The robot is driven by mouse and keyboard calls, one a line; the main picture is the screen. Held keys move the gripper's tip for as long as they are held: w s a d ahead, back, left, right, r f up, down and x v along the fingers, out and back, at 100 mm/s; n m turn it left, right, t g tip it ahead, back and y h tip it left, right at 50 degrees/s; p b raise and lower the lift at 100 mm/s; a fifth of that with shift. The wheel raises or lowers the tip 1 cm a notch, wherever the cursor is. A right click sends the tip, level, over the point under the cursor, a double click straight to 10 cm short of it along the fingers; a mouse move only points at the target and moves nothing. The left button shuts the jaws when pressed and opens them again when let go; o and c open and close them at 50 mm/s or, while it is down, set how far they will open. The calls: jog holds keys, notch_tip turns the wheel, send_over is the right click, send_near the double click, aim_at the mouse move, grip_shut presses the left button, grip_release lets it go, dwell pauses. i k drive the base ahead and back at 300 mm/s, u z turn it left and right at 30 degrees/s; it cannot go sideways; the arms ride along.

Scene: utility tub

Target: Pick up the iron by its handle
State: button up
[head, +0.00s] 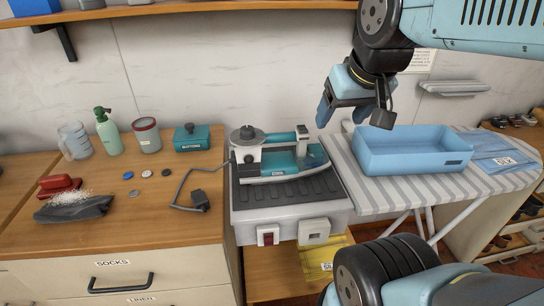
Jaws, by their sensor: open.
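A teal and grey iron (290,160) stands on the ribbed top of a grey stand (290,205). Its handle (282,137) runs along its top, and a dark knob sits at its left end. A dark cord with a plug (199,199) trails from it onto the wooden counter at left. My gripper (352,117) is open and empty, pointing down. In the picture it is up and to the right of the iron, apart from it, near the left end of a blue tub.
The blue tub (410,165) sits on a striped ironing board (350,185) to the right. The counter (130,228) holds a spray bottle (107,132), a mug, a jar, a teal button box (192,138), loose buttons, a red brush and dark cloth. A shelf (190,8) hangs above.

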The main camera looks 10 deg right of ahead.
aim_at(255, 168)
jog(key=z, duration=0.65)
jog(key=k, duration=1.35)
jog(key=u, duration=0.6)
jog(key=i, duration=1)
jog(key=z, duration=0.1)
